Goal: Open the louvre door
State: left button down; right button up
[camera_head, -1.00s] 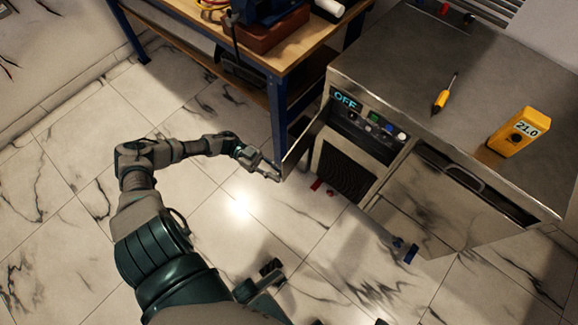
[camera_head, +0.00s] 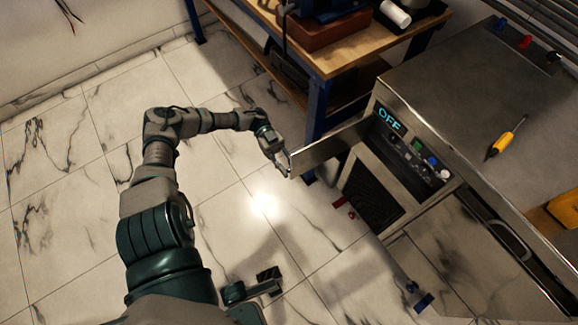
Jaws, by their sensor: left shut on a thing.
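The louvre door (camera_head: 330,147) is a thin metal panel. It stands swung out from the left edge of the grey cabinet, seen steeply from above. My left gripper (camera_head: 286,169) is shut on its free outer edge, low over the floor. The fingertips are small here, and the exact grip is hard to make out. Beside the door, the cabinet front shows a dark louvred grille (camera_head: 371,196) and a control panel (camera_head: 409,150) with a lit OFF display and coloured buttons. My right gripper is not visible.
A workbench (camera_head: 375,55) with blue legs stands close behind the door. A screwdriver (camera_head: 505,139) and a yellow meter (camera_head: 565,208) lie on the cabinet top. A red piece (camera_head: 340,203) and a blue-ended piece (camera_head: 421,300) are near the cabinet base. Marble floor left of the door is clear.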

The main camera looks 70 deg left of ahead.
pick_arm(q)
jog(key=shift+f, duration=0.15)
jog(key=c, duration=1)
grip_release()
jog(key=a, duration=0.7)
jog(key=shift+s+a, duration=0.25)
jog(key=shift+s, duration=0.05)
jog(key=shift+f, duration=0.1)
